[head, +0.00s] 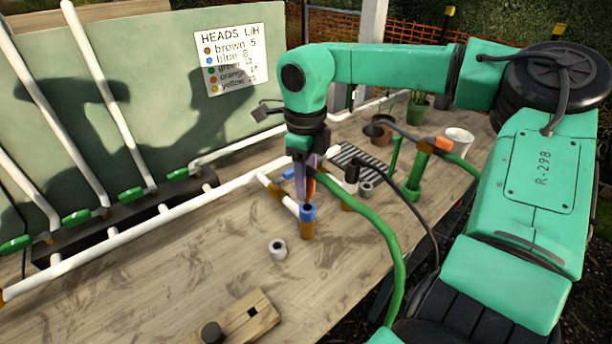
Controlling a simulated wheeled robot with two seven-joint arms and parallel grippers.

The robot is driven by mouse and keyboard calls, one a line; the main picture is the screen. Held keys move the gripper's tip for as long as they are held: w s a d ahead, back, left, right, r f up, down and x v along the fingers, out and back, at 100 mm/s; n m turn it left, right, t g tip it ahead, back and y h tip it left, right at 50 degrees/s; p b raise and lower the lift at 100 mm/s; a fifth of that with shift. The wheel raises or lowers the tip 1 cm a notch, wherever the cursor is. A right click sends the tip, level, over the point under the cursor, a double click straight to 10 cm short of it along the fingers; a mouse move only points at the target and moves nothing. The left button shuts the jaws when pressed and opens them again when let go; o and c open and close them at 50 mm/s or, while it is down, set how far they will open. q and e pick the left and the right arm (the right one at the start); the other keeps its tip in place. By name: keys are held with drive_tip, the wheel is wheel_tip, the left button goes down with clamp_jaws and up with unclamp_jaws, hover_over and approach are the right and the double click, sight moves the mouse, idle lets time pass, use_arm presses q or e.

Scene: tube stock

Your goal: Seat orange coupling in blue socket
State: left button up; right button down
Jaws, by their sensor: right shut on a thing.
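My right gripper (305,184) points down above the workbench, its fingers shut on an orange coupling (311,186) at the end of a green hose (375,222). Only a narrow orange strip shows beside the fingers. A blue socket (308,213) tops a short upright brown-orange stub just below the fingertips. The coupling is above the socket; whether they touch, I cannot tell. My left gripper is not in view.
White pipe (130,233) with green valves (76,217) runs along the left. A loose grey ring (278,249) and a wooden block (241,320) lie in front. Green stand (416,172), plant pot (418,107) and white cup (459,140) stand at right. Bench front is mostly clear.

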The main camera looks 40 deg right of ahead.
drive_tip(key=shift+f, duration=0.4)
drive_tip(key=shift+d, duration=0.25)
drive_tip(key=shift+a, duration=0.1)
drive_tip(key=shift+a+f, duration=0.1)
drive_tip(key=shift+f, duration=0.1)
drive_tip(key=shift+f+b, duration=0.15)
drive_tip(key=shift+b, duration=0.2)
drive_tip(key=shift+f+b, duration=0.55)
drive_tip(key=shift+f, duration=0.05)
